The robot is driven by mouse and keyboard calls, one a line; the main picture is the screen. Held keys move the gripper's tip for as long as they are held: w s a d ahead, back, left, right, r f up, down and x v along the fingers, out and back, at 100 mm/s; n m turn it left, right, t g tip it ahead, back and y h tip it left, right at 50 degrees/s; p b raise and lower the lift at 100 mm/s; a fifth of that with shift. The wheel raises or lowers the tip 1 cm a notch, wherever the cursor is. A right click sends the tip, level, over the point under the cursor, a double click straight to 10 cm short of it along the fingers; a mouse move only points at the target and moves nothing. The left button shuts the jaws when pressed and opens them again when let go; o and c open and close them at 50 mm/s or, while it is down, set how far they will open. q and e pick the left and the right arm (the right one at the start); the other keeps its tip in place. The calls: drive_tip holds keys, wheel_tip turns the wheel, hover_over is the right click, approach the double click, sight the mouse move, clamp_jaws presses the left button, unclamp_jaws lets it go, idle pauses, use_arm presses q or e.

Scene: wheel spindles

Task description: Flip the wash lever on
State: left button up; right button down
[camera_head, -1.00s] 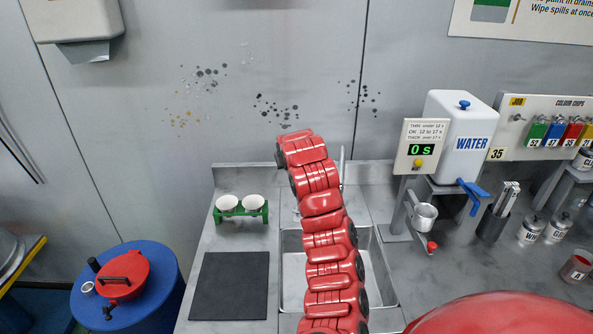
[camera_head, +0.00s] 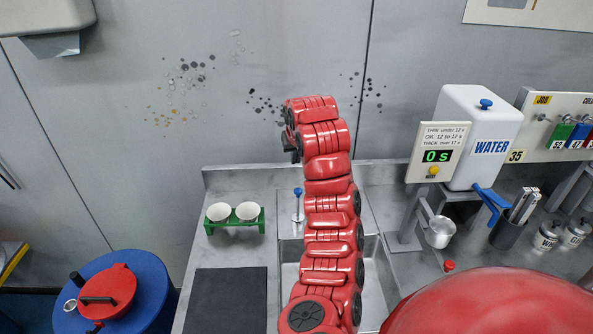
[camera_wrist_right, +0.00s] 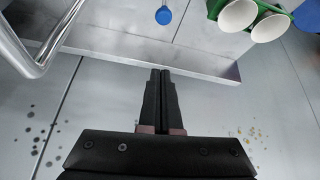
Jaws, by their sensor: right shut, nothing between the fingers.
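The wash lever, a thin stem with a blue ball knob (camera_head: 298,192), stands upright behind the sink, just left of my right arm in the head view. Its blue knob also shows at the top edge of the right wrist view (camera_wrist_right: 163,15). My right gripper (camera_wrist_right: 162,73) is shut and empty, its fingertips apart from the knob. In the head view only a dark bit of this gripper (camera_head: 290,148) shows beside the red arm, above the lever. My arm covers much of the sink (camera_head: 375,290). My left gripper is not in view.
A curved metal tap (camera_wrist_right: 45,60) is close by in the wrist view. A green rack (camera_head: 234,228) with two white cups stands left of the lever. A white water tank (camera_head: 478,135) with a blue lever and a metal cup (camera_head: 440,232) stand to the right.

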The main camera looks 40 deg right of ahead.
sight(298, 204)
drive_tip(key=shift+x, duration=0.75)
wheel_tip(298, 204, down, 8)
drive_tip(key=p, duration=0.5)
drive_tip(key=shift+d+r, duration=0.2)
drive_tip(key=shift+r, duration=0.05)
